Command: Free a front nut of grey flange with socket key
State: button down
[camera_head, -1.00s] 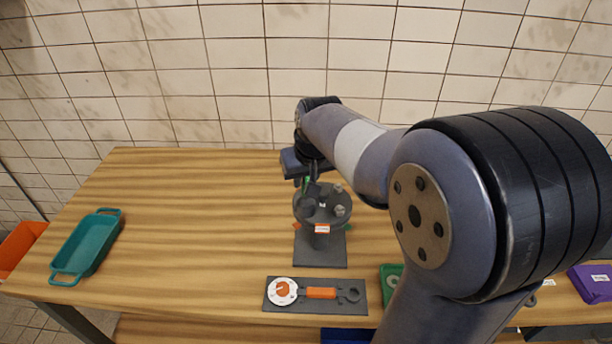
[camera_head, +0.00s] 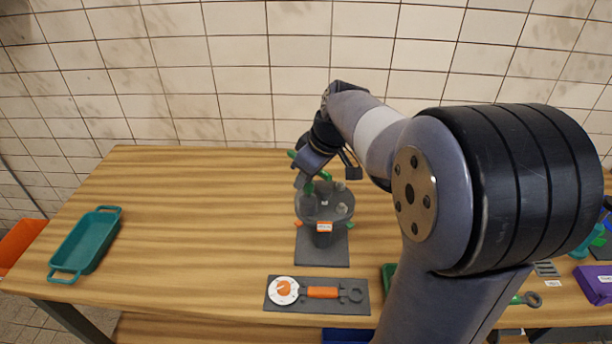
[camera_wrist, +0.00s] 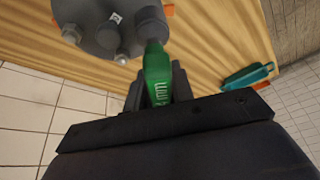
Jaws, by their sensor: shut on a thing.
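The grey flange (camera_head: 339,207) stands on a dark base plate (camera_head: 322,255) in the middle of the table, with light nuts (camera_head: 341,208) on its top. My gripper (camera_head: 308,176) is at its back left, tilted, and shut on the green handle of the socket key (camera_wrist: 157,72). The key's grey socket (camera_wrist: 151,22) is at the flange's edge in the wrist view. Two other nuts (camera_wrist: 72,33) show there uncovered. Whether the socket encloses a nut is hidden.
A dark holder (camera_head: 315,306) with a white dial and an orange-handled tool lies in front of the flange. A teal tray (camera_head: 84,246) is at the left. A purple box (camera_head: 594,284) is at the right. The table between teal tray and flange is clear.

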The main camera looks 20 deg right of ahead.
jog(key=shift+r, duration=0.45)
dwell(0.3)
jog(key=shift+r+p, duration=1.45)
jog(key=shift+r, duration=0.25)
